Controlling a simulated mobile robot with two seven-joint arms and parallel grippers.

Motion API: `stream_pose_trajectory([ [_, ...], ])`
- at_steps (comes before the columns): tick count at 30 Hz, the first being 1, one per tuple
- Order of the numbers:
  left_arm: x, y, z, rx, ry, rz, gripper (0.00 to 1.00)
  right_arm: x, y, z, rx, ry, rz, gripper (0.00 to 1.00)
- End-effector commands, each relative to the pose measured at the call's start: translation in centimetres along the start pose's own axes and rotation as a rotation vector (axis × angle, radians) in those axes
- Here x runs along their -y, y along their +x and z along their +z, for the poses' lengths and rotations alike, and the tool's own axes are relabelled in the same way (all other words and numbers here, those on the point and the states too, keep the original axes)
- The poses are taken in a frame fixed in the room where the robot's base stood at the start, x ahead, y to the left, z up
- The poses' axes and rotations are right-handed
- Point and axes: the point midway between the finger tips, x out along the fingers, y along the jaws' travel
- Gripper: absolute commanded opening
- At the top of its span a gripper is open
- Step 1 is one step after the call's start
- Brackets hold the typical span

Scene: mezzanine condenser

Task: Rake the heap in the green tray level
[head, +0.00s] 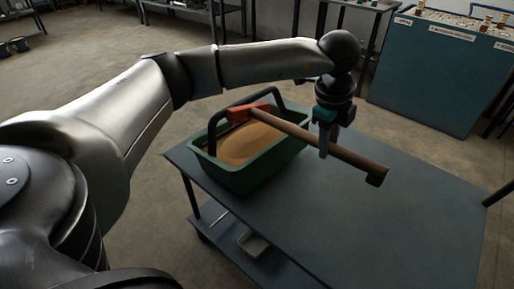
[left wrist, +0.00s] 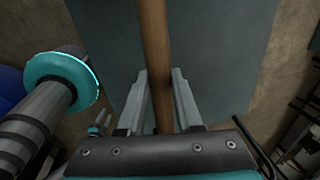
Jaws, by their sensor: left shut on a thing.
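The green tray (head: 268,172) stands on the far left part of the blue-grey table. A tan heap (head: 245,147) lies in it, rounded and higher in the middle. A rake with a red head (head: 248,111) and a brown wooden handle (head: 352,158) reaches over the tray. My left gripper (head: 323,147) is shut on the handle, right of the tray; the handle also shows between the fingers in the left wrist view (left wrist: 155,60). The red head is over the tray's far side; I cannot tell whether it touches the heap. My right gripper is not in view.
A dark arched bar (head: 277,92) rises over the tray. The table top (head: 400,225) right of the tray is clear. A lower shelf (head: 235,228) holds a small light container (head: 253,243).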

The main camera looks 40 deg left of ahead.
Motion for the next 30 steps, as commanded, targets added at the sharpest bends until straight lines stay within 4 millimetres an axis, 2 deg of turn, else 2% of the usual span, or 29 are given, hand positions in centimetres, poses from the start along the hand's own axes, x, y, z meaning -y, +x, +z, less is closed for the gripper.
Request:
stream_pose_trajectory([
  [1,-0.1,0.1,0.7,0.006,-0.007,0.002,0.0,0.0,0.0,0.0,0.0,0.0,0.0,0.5],
  [21,-0.3,-0.1,5.3,0.004,-0.005,0.002,0.0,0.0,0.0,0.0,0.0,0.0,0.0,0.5],
  [30,-0.3,-0.2,5.9,0.002,-0.003,0.001,0.0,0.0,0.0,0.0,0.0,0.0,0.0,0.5],
])
